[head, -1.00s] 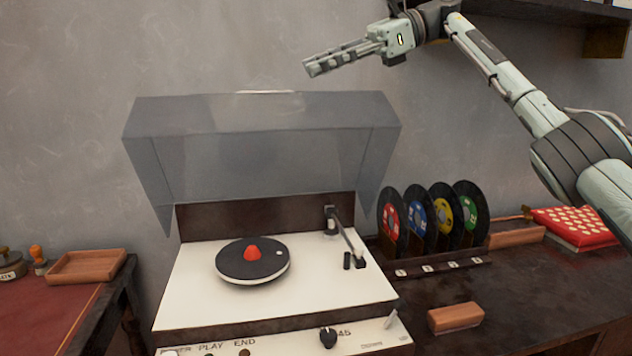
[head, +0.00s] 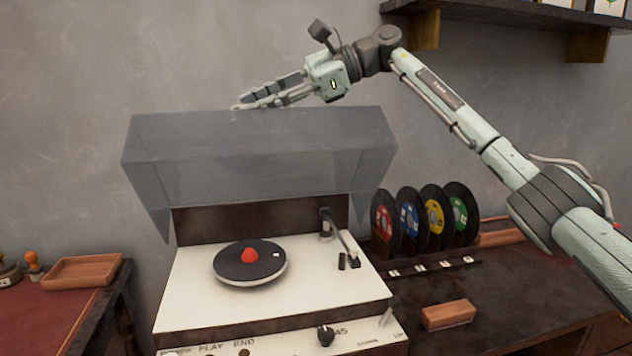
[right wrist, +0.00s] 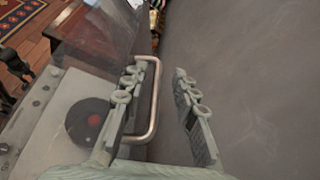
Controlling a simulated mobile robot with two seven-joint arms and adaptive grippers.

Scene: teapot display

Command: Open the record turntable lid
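The record turntable (head: 180,290) stands in the middle of the head view, with its smoky clear lid (head: 255,155) raised at the back. It also shows in the right wrist view, with its pale deck (right wrist: 48,115) at the left. A metal bar handle (right wrist: 155,100) is on the lid's edge. My right gripper (head: 242,105) is at the lid's top edge. In the right wrist view its fingers (right wrist: 158,92) are spread, with the handle between them and nearer the left finger. Whether they touch it I cannot tell. My left gripper is out of view.
A rack of several records (head: 425,220) and a wooden block (head: 448,315) are on the dark counter (head: 500,290) right of the turntable. A wooden tray (head: 82,272) is at the left. A wall shelf (head: 500,12) is above right.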

